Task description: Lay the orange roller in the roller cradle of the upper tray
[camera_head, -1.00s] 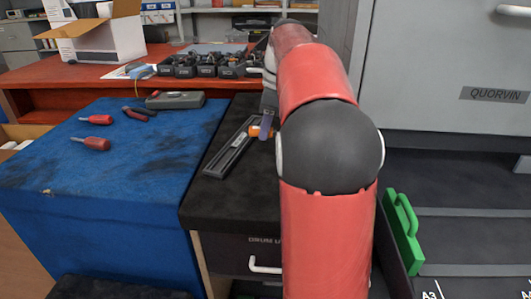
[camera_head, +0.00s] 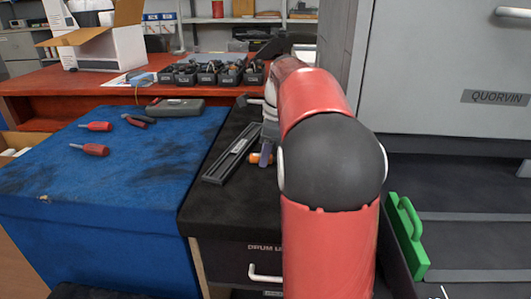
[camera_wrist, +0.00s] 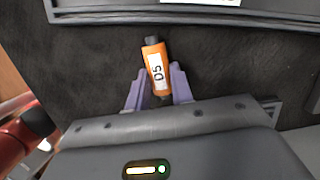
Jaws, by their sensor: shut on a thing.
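The orange roller (camera_wrist: 154,60), with a white label reading D5 and dark ends, sits between the purple fingers of my gripper (camera_wrist: 159,78) in the wrist view. My gripper is shut on it. In the head view the roller (camera_head: 256,158) shows as a small orange piece beside a purple finger of my gripper (camera_head: 265,153), over the black top; its gap to the surface is unclear. A long black tray (camera_head: 213,178) lies just left of it. I cannot tell whether this is the upper tray. No roller cradle can be made out.
A blue-covered bench (camera_head: 110,205) at left holds screwdrivers (camera_head: 95,150), pliers (camera_head: 138,121) and a grey-green case (camera_head: 175,106). Several black bins (camera_head: 205,76) stand on the red bench behind. A grey cabinet (camera_head: 450,70) and a green handle (camera_head: 408,235) are at right.

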